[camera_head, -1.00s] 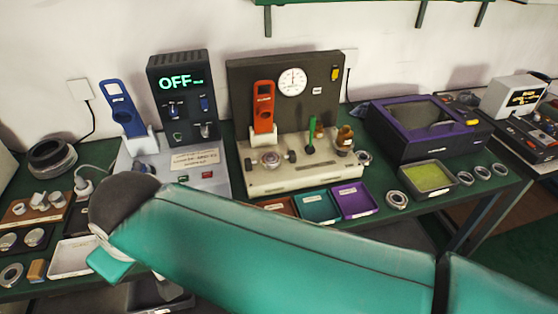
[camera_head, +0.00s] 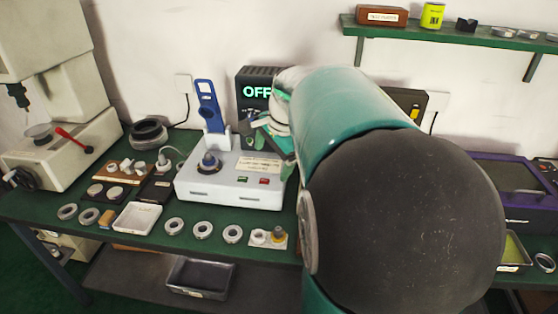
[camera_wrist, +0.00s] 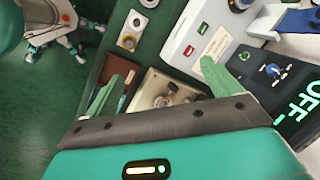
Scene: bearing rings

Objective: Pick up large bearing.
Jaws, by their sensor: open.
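Several metallic bearing rings lie along the bench's front edge in the head view: a pair at the left (camera_head: 78,214) and a row of three near the middle (camera_head: 203,230). A larger dark ring (camera_head: 148,132) lies at the back left by the wall. I cannot tell which one is the large bearing. My gripper (camera_head: 270,135) is in the air in front of the black OFF box, partly hidden by its own arm. In the wrist view my gripper (camera_wrist: 162,72) has its green fingers wide apart, with nothing between them.
The white press station (camera_head: 235,178) with a blue handle stands behind the middle rings. A white machine with a red lever (camera_head: 75,140) stands far left. My arm hides the bench right of centre.

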